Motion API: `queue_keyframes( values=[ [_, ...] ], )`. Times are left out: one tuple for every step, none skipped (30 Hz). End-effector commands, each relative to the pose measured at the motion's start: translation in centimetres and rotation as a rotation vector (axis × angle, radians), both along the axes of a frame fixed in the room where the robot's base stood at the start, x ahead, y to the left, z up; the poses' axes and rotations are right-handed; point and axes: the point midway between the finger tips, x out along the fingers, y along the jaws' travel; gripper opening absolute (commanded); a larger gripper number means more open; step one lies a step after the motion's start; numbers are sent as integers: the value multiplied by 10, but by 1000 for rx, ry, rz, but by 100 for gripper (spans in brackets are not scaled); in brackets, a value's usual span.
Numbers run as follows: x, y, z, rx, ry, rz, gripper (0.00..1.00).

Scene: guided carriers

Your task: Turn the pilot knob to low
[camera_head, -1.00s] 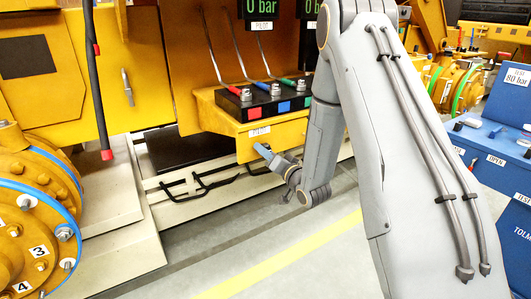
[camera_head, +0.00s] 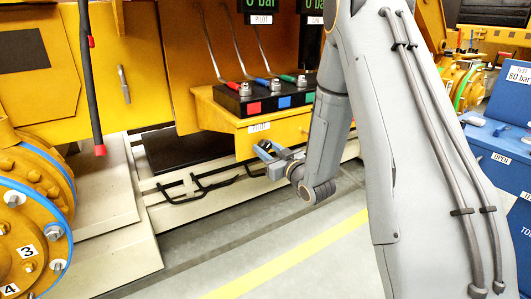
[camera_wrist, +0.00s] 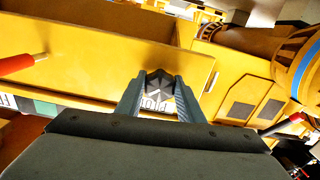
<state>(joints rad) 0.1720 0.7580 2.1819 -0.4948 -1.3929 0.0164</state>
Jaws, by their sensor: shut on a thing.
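The pilot knob (camera_wrist: 160,82) is a dark, faceted piece between my fingertips in the wrist view. My gripper (camera_wrist: 160,88) is shut on it, one grey-blue finger on each side. A white label with dark letters, partly covered by the fingers, shows just behind the knob. In the head view my gripper (camera_head: 263,149) is at the front of the yellow box, just below its white label (camera_head: 259,127). The knob itself cannot be made out there, and its setting cannot be read.
A black block (camera_head: 262,99) with red, blue and green hose fittings sits on the yellow box (camera_head: 215,118). Displays reading 0 bar (camera_head: 262,4) hang above. Yellow flanged machinery (camera_head: 30,185) stands at left, blue test equipment (camera_head: 497,140) at right. Grey floor (camera_head: 300,240) is open in front.

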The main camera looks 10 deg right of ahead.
Motion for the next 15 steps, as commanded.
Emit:
queue_keyframes(
  values=[
    [0, 0, -2, -41, -13, 0, 12],
    [0, 0, -2, -68, -22, 0, 12],
    [0, 0, -2, -103, -35, 0, 12],
    [0, 0, -2, -131, -44, 0, 12],
    [0, -1, -2, -158, -52, 0, 12],
    [1, -1, -2, -194, -63, 0, 12],
    [1, -1, -2, -221, -72, 0, 12],
    [1, -1, -2, -248, -81, 0, 12],
    [1, -1, -2, -284, -92, 0, 12],
    [1, -1, -2, -311, -101, 0, 12],
    [1, -1, -2, -338, -110, 0, 12],
    [1, -1, -2, -374, -121, 1, 12],
    [1, -1, -2, -400, -130, 0, 12],
    [1, -1, -2, -427, -139, 0, 12],
    [1, -1, -1, -461, -151, 0, 12]
  ],
)
